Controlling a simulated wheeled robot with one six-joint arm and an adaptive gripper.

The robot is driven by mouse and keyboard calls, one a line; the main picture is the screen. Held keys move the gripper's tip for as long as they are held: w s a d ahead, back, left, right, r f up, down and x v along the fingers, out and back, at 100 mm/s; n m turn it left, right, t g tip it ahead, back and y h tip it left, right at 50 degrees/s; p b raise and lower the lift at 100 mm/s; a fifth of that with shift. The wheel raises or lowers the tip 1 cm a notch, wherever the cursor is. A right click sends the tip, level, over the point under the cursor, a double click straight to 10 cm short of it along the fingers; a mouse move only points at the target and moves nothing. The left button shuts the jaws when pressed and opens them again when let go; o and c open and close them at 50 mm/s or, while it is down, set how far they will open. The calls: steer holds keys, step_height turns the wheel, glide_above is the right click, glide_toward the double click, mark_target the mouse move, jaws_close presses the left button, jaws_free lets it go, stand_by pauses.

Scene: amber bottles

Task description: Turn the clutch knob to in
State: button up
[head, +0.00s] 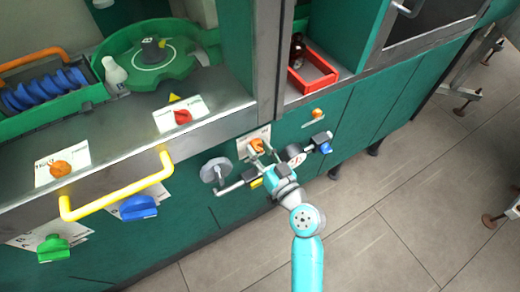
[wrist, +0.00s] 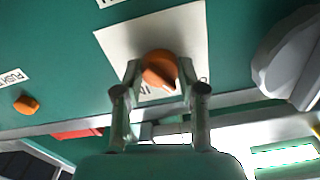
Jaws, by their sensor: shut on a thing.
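The clutch knob (head: 258,145) is orange and sits on a white label plate on the green machine front. In the wrist view the knob (wrist: 160,68) is in the middle, with its narrow end toward the lower right. Part of the lettering "IN" shows just below left of it, and a letter at the lower right is partly hidden by a finger. My gripper (head: 261,151) reaches the knob from the front. In the wrist view my gripper (wrist: 160,74) has one finger on each side of the knob, shut on it.
A yellow handle (head: 115,190) and blue (head: 138,207) and green (head: 53,247) knobs are farther left. An orange push button (head: 316,113) is to the right. The tiled floor in front is clear.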

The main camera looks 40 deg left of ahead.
steer(key=m, duration=0.4)
steer(key=shift+m, duration=0.3)
steer(key=m, duration=0.3)
steer(key=shift+m, duration=0.4)
steer(key=m, duration=0.3)
steer(key=shift+m, duration=2)
steer(key=o, duration=1.1)
steer(key=shift+o, duration=0.2)
steer(key=v, duration=1.2)
steer(key=shift+f, duration=0.1)
